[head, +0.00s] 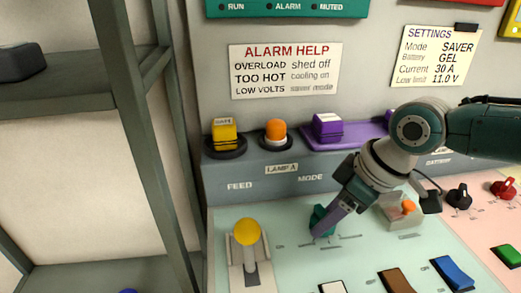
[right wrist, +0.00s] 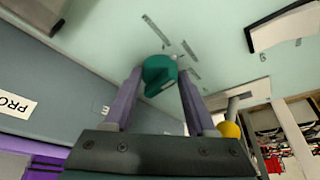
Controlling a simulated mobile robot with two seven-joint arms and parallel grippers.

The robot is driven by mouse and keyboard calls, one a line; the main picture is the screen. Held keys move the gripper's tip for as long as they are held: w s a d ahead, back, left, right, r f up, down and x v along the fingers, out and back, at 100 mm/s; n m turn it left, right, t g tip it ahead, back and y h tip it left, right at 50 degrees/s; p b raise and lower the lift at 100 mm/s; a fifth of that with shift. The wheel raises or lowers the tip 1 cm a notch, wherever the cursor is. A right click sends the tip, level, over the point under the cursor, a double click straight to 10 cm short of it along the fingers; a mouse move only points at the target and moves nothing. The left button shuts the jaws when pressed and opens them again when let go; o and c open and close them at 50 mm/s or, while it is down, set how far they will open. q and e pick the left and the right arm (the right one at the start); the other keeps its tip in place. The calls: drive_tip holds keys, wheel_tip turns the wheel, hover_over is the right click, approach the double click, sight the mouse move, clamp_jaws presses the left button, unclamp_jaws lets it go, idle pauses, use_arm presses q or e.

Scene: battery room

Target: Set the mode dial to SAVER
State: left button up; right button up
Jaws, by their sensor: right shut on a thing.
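The mode dial (head: 318,214) is a teal knob on the pale green panel, below the word MODE. My right gripper (head: 323,229) is down at the panel with its purple fingers around the dial. In the right wrist view, the dial (right wrist: 158,75) sits between the two fingers of my right gripper (right wrist: 161,78), which are shut on it. Dark marks with small, unreadable lettering surround the dial. The fingers partly cover it in the head view, and I cannot tell which mode it points to. My left gripper is out of view.
A settings note (head: 435,56) reads Mode SAVER. A yellow-knobbed lever (head: 246,232) stands left of the dial; an orange-tipped switch (head: 407,207) stands right. White, brown and blue rockers (head: 454,272) lie along the front. A grey shelf frame (head: 140,130) stands at the left.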

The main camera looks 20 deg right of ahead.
drive_tip(key=m+p, duration=0.2)
drive_tip(key=m+h+p, duration=0.1)
drive_tip(key=p, duration=0.1)
drive_tip(key=shift+a+r+m+t, duration=0.3)
drive_tip(key=shift+r+m, duration=0.05)
drive_tip(key=shift+m, duration=0.05)
drive_tip(key=shift+f+m+h+p, duration=0.1)
drive_tip(key=shift+m+h+p, duration=0.4)
drive_tip(key=shift+m+p, duration=0.35)
drive_tip(key=m+h+p, duration=0.1)
drive_tip(key=m, duration=0.2)
drive_tip(key=shift+a+f, duration=0.15)
drive_tip(key=shift+m+h+p, duration=0.35)
drive_tip(key=shift+m+h, duration=0.25)
drive_tip(key=shift+m, duration=0.75)
drive_tip(key=shift+f, duration=0.1)
drive_tip(key=o, duration=1.4)
drive_tip(key=shift+c, duration=0.2)
